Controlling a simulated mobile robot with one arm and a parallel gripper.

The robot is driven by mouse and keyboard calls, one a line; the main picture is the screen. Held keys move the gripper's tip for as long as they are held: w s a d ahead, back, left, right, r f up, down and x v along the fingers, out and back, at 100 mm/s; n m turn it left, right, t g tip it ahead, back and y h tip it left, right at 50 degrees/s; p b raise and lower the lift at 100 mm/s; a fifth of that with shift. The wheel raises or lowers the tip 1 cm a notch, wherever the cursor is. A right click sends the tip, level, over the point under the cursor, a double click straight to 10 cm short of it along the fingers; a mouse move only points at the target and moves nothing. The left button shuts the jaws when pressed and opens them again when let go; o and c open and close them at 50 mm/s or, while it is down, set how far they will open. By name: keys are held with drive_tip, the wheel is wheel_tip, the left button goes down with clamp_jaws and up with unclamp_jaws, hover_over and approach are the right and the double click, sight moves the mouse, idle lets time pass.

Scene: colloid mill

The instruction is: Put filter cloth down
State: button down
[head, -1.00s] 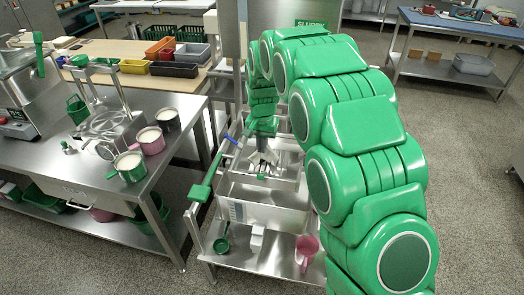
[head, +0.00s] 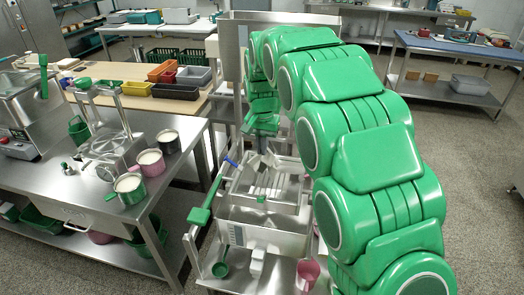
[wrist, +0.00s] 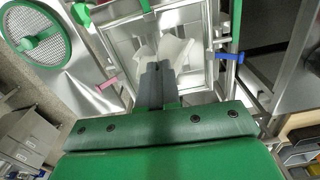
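The filter cloth is a small, crumpled white piece; it shows in the wrist view (wrist: 172,50) at my fingertips and in the head view (head: 270,159). My gripper (wrist: 156,68) has its dark fingers together, with cloth spreading out on both sides of the tips, and appears shut on it. In the head view my gripper (head: 262,146) points down above the back part of a square metal frame (head: 292,207) on the steel stand. The cloth looks to hang over this frame; whether it touches anything below is unclear. My fingers hide part of the cloth.
A blue clamp handle (wrist: 229,57) and a pink one (wrist: 106,83) sit at opposite sides of the frame. A green-rimmed round mesh (wrist: 42,40) lies at upper left. A green-ended lever (head: 200,215) stands left of the frame. Cups (head: 150,161) stand on the left table.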

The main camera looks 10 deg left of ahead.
idle(0.3)
drive_tip(key=w+d+f, duration=0.1)
drive_tip(key=w+d, duration=0.4)
drive_tip(key=d, duration=0.6)
drive_tip(key=w+d+f, duration=0.1)
drive_tip(key=w+d, duration=0.4)
drive_tip(key=d, duration=0.6)
drive_tip(key=w+d+f, duration=0.1)
drive_tip(key=w+d, duration=0.4)
drive_tip(key=d, duration=0.5)
drive_tip(key=shift+w+d, duration=0.15)
drive_tip(key=shift+d, duration=0.25)
drive_tip(key=shift+w+a+f+m+b, duration=0.5)
drive_tip(key=shift+w+a+m, duration=2.5)
drive_tip(key=shift+a, duration=2.05)
drive_tip(key=shift+n, duration=0.5)
drive_tip(key=s+d+f, duration=0.3)
drive_tip(key=d+f, duration=0.2)
drive_tip(key=s+d+f, duration=0.4)
drive_tip(key=d+f, duration=0.1)
drive_tip(key=d, duration=0.1)
drive_tip(key=s+d+f, duration=0.3)
drive_tip(key=d+f, duration=0.2)
drive_tip(key=shift+s+d+f, duration=0.25)
drive_tip(key=shift+d, duration=0.05)
